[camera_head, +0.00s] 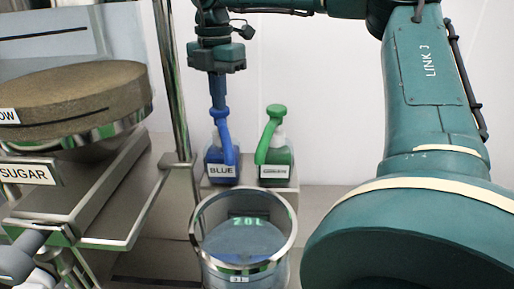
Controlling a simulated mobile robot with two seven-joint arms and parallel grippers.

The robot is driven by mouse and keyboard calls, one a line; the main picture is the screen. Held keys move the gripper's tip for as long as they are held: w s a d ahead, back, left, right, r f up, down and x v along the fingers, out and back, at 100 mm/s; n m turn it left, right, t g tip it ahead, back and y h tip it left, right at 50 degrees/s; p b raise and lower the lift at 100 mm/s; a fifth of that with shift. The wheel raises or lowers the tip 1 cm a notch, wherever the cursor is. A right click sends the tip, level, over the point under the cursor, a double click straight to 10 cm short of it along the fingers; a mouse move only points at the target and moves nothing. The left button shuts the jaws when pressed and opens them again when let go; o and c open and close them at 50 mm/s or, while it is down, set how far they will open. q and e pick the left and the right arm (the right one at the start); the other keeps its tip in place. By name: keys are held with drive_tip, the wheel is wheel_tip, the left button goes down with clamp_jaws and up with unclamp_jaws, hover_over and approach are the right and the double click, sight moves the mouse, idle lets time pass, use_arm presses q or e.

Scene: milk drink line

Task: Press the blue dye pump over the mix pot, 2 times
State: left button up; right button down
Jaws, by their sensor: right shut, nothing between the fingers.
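The blue dye pump (223,160) is a bottle of blue liquid labelled BLUE, with a blue pump head and a spout that slants down toward the pot. It stands on a pale block behind the mix pot (285,247). The mix pot is a round metal pot with a shiny rim and bluish contents; a green 20L marking shows inside it. My right gripper (218,104) is shut and points straight down, its tips at the top of the blue pump head. Whether the tips touch the head or sit just above it, I cannot tell. My left gripper is not in view.
A green pump bottle (276,160) stands close to the right of the blue one. A metal post (174,90) rises to the left. A scale-like stand with a SUGAR sign (27,172) and a brown round mass (80,92) fills the left side. My right arm covers the right side.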

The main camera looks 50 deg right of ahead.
drive_tip(key=shift+s+f+b, duration=0.1)
drive_tip(key=shift+f+b, duration=0.3)
drive_tip(key=shift+f, duration=0.4)
drive_tip(key=shift+r, duration=0.15)
drive_tip(key=shift+r+p, duration=0.75)
drive_tip(key=shift+p, duration=0.05)
drive_tip(key=shift+r+p, duration=0.45)
drive_tip(key=shift+r, duration=0.25)
drive_tip(key=shift+f, duration=0.15)
